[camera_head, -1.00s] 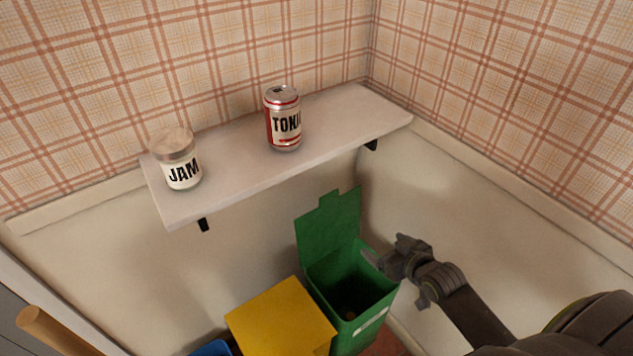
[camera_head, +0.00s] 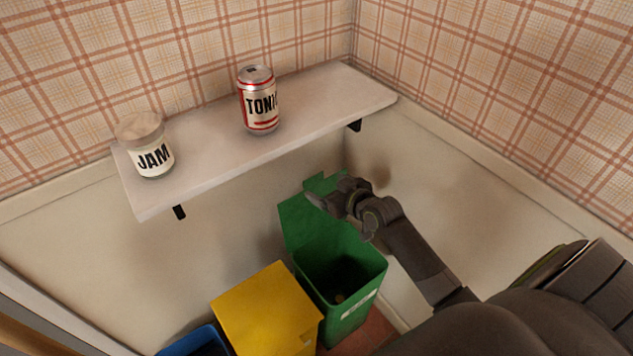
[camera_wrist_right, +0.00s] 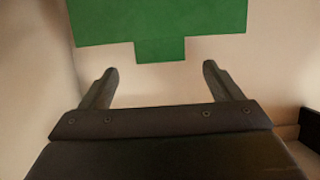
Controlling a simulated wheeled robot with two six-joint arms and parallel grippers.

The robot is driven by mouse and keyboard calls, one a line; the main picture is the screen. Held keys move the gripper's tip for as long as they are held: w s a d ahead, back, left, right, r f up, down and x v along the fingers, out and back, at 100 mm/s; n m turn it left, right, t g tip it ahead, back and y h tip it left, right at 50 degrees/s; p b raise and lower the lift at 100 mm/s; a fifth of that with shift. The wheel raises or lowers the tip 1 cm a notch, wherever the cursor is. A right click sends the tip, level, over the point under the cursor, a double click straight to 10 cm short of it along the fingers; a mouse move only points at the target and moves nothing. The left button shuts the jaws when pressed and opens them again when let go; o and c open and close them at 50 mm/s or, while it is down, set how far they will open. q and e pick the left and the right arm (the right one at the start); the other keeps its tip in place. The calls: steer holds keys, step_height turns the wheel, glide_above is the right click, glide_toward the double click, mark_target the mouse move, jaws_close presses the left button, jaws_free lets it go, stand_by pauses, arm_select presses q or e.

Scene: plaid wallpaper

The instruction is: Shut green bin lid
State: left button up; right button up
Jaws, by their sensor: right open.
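The green bin (camera_head: 345,288) stands in the corner below the shelf, its inside visible with something small at the bottom. Its green lid (camera_head: 297,226) is open, standing up at the back of the bin. My right gripper (camera_head: 318,196) is at the upper part of the lid, partly covering it from the head view. In the right wrist view the open right gripper (camera_wrist_right: 160,80) has nothing between its fingers, and the lid (camera_wrist_right: 160,20) with its tab is just ahead of the fingertips. Whether they touch is unclear. My left gripper is out of view.
A yellow bin with its lid shut (camera_head: 267,305) stands left of the green one, and a blue bin (camera_head: 197,342) is at the bottom edge. A shelf (camera_head: 205,150) above holds a jam jar (camera_head: 151,160) and a tonic can (camera_head: 259,103). Walls close the corner.

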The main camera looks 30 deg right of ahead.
mark_target(314, 180)
steer(key=shift+x, duration=3.05)
steer(key=shift+c, duration=0.3)
